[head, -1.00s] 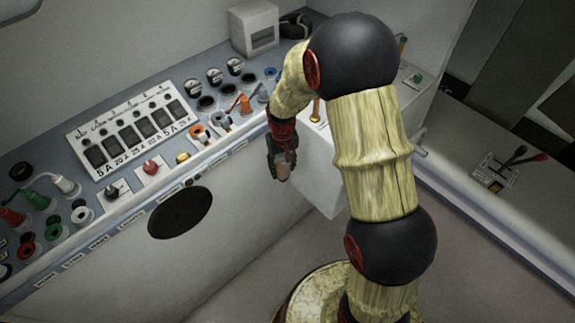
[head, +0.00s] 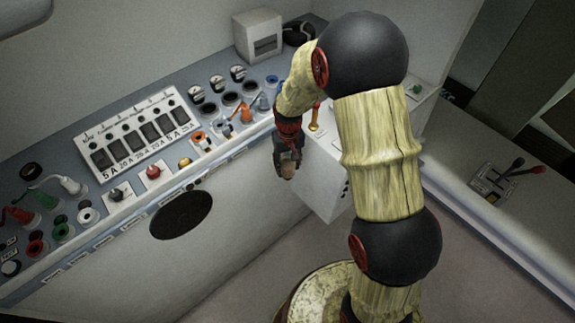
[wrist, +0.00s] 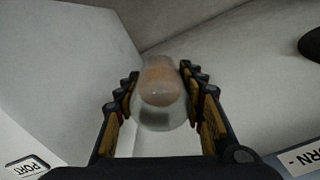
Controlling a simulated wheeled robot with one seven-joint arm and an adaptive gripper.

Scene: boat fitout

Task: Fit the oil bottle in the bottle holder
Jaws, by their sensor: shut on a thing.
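My gripper (head: 288,170) is shut on the oil bottle, in front of the console's face and below its top edge. In the wrist view the bottle (wrist: 160,88) sits between both finger pads (wrist: 160,100). It looks clear with a brownish content, its rounded end toward the camera. In the head view the fingers hide most of the bottle. I cannot tell for sure which fitting is the bottle holder; several dark round openings (head: 207,110) lie in a row on the console top.
The console top carries a switch panel (head: 139,134), coloured sockets and plugs, and an orange-handled fitting (head: 244,112). A white box (head: 330,181) stands right beside my gripper. A black oval (head: 181,214) is on the console front.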

